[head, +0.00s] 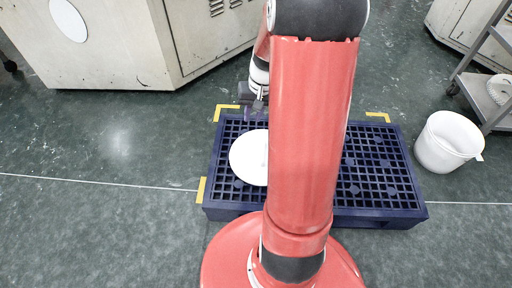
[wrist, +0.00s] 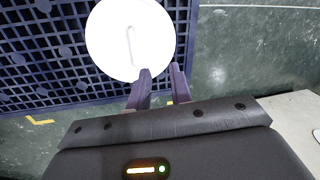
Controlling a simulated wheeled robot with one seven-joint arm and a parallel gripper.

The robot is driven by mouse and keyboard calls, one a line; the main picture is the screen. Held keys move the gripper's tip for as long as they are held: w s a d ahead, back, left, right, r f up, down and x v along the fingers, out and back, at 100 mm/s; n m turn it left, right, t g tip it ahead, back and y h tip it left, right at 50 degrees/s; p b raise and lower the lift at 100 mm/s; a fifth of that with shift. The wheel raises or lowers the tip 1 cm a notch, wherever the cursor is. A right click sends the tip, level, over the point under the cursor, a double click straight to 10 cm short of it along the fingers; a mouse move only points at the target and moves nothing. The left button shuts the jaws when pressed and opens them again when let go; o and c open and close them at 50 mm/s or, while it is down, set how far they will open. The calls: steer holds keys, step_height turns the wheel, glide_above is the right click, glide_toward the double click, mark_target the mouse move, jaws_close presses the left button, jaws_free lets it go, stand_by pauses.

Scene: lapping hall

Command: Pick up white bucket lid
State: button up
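The white bucket lid (head: 249,158) is a round disc lying on the blue pallet (head: 377,205), left of my arm in the head view, which hides its right edge. In the wrist view the lid (wrist: 108,42) shows a slim raised handle near its middle. My gripper (wrist: 159,74) has its two purple fingers apart, with a gap between the tips and nothing held. The fingertips overlap the lid's near edge in the wrist view; I cannot tell how high they are above it. In the head view my gripper (head: 254,112) is small and partly dark, just beyond the lid.
A white bucket (head: 447,142) stands on the floor right of the pallet. A metal rack (head: 490,92) is behind it at the right. A large beige cabinet (head: 120,45) stands at the back left. Yellow tape marks the pallet's corners. The green floor at left is clear.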

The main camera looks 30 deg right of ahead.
steer(key=m+y+b, duration=0.2)
glide_toward(263, 148)
steer(key=a+f, duration=0.1)
steer(key=a, duration=0.1)
steer(key=f, duration=0.4)
steer(key=shift+w+f, duration=0.1)
steer(key=shift+w, duration=0.15)
steer(key=b+x, duration=0.1)
steer(key=x, duration=0.4)
steer(key=shift+d+f+b, duration=0.15)
steer(key=shift+f+b, duration=0.05)
steer(key=shift+b, duration=0.15)
steer(key=shift+r, duration=0.1)
jaws_close()
